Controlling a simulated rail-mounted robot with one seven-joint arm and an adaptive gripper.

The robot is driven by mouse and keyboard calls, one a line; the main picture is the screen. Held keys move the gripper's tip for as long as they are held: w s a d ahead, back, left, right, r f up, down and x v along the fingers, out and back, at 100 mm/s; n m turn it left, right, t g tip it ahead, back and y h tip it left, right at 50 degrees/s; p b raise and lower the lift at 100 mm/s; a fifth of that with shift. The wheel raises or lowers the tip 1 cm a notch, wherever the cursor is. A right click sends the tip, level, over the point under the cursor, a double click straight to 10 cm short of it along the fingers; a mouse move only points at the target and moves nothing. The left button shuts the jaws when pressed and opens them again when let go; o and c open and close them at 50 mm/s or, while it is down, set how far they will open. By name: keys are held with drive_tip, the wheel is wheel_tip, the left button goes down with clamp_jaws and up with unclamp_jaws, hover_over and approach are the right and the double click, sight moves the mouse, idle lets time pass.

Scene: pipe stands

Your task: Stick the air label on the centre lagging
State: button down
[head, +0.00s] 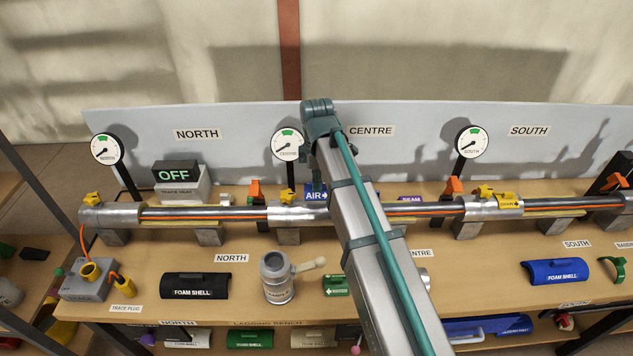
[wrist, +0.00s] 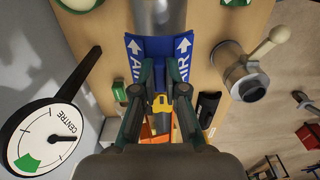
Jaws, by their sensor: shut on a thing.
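My gripper (wrist: 161,90) is shut on the blue air label (wrist: 133,62), a folded piece with white arrows and lettering on both sides. In the head view the label (head: 315,193) shows at the pipe line, left of my arm, which hides most of the gripper. A silver pipe covering (wrist: 160,14) lies just beyond the label in the wrist view; in the head view silver covering (head: 298,211) shows below the label. I cannot tell whether label and covering touch. The centre lagging is partly hidden by my arm.
The centre gauge (head: 287,145) stands close by, large in the wrist view (wrist: 42,137). A yellow valve handle (wrist: 161,103) shows between the fingers. An orange handle (head: 256,190) rises left of the label.

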sight(317, 203)
drive_tip(key=shift+r+p, duration=0.1)
drive_tip(key=shift+p, duration=0.2)
drive_tip(key=shift+f+b, duration=1.1)
drive_tip(key=shift+f, duration=1.6)
drive_tip(key=shift+f, duration=0.45)
drive_tip(key=c, duration=1.2)
unclamp_jaws()
drive_tip(key=shift+o, duration=0.2)
wheel_tip(317, 203, up, 12)
drive_tip(key=shift+d, duration=0.1)
